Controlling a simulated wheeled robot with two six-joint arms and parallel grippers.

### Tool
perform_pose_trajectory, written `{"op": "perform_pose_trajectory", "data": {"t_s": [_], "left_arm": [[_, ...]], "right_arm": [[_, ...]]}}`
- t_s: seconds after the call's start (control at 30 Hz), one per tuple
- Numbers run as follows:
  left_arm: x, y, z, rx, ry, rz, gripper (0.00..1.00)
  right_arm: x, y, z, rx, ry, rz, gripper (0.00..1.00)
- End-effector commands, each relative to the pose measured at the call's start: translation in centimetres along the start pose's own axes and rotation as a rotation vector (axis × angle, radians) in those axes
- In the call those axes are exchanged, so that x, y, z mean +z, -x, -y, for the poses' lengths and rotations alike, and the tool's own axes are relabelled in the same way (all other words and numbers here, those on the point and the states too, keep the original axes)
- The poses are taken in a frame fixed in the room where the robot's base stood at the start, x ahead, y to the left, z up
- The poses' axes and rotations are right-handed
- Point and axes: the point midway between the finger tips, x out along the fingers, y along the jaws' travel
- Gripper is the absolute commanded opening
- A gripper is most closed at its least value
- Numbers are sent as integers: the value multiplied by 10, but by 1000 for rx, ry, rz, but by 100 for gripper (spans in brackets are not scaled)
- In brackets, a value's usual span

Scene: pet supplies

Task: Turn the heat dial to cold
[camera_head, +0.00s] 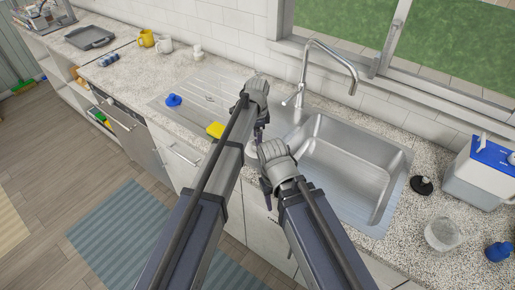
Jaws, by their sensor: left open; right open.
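No heat dial can be made out in the head view. The tall curved metal faucet (331,56) stands behind the sink (345,160), with a small lever (292,98) low on its left side. My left gripper (259,122) is open over the front left edge of the sink area, to the left of and nearer than the faucet. My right gripper (267,182) is open and lower, near the sink's front left edge. Neither holds anything. My arms hide part of the counter front and the cabinets below.
A yellow sponge (215,130) and a blue object (173,100) lie on the drainboard left of my arms. A black stopper (421,185), a clear bowl (444,234), a blue item (498,251) and a blue-lidded container (482,172) stand at right. The sink basin is empty.

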Motion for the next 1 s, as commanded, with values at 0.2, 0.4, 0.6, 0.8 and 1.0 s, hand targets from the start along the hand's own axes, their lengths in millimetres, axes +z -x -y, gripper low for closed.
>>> {"op": "perform_pose_trajectory", "data": {"t_s": [0.2, 0.4, 0.6, 0.8, 1.0], "left_arm": [[0, -24, 0, 0, 1, 0, 86], [0, -24, 0, 0, 1, 0, 86], [0, -24, 0, 0, 0, 0, 75], [0, -24, 0, 0, 0, 0, 53], [0, -24, 0, 0, 0, 0, 30]], "right_arm": [[-1, -24, 2, 0, 0, 0, 50], [-1, -24, 2, 0, 0, 0, 50], [-1, -23, 2, 0, 0, 0, 50], [-1, -23, 2, 0, 0, 0, 50], [-1, -24, 2, 0, 0, 0, 50]]}}
